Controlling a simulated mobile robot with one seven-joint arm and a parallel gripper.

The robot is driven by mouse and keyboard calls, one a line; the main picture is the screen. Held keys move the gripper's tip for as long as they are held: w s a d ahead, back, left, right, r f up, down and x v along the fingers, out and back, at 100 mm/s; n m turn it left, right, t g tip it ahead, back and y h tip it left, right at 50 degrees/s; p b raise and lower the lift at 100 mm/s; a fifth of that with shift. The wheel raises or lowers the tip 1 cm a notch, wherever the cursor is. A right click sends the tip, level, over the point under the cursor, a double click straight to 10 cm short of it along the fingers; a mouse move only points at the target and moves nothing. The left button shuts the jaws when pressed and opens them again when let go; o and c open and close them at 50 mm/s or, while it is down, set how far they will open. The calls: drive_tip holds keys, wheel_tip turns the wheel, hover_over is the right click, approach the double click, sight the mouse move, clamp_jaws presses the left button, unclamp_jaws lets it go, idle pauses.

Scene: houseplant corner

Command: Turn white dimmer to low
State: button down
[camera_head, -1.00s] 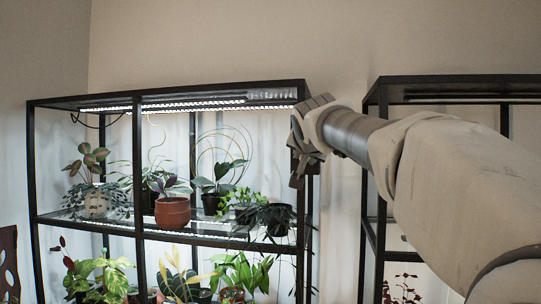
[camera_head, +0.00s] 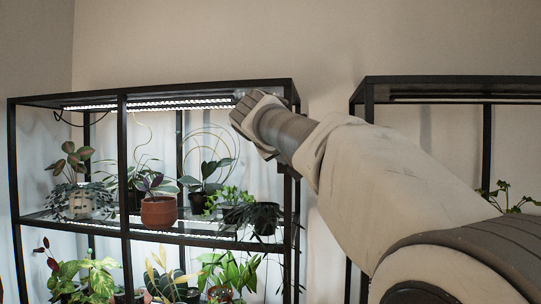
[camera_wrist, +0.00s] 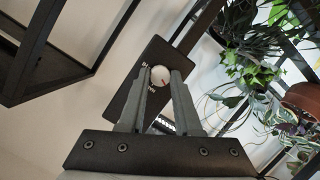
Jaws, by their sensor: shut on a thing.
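The white dimmer (camera_wrist: 160,74) is a small round knob with a red mark on a dark panel (camera_wrist: 153,52) in the wrist view. White lettering shows beside the knob, too small to read fully. The red mark points toward the lower right of the picture. My gripper (camera_wrist: 162,80) has one finger on each side of the knob and is shut on it. In the head view my gripper's wrist end (camera_head: 255,112) is at the shelf's upper right corner, and its fingertips and the dimmer are hidden there.
A black metal plant shelf (camera_head: 122,160) holds several potted plants under a lit grow light (camera_head: 170,104). A trailing plant (camera_head: 262,217) sits below my gripper. A second black shelf (camera_head: 450,82) stands at the right, partly behind my arm.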

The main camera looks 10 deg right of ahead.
drive_tip(key=n+h, duration=0.2)
drive_tip(key=n, duration=0.1)
drive_tip(key=shift+a+n, duration=0.15)
drive_tip(key=shift+n, duration=0.15)
idle(0.5)
drive_tip(key=c, duration=0.6)
unclamp_jaws()
drive_tip(key=b+v, duration=0.2)
drive_tip(key=v, duration=1.5)
drive_tip(key=shift+s, duration=0.1)
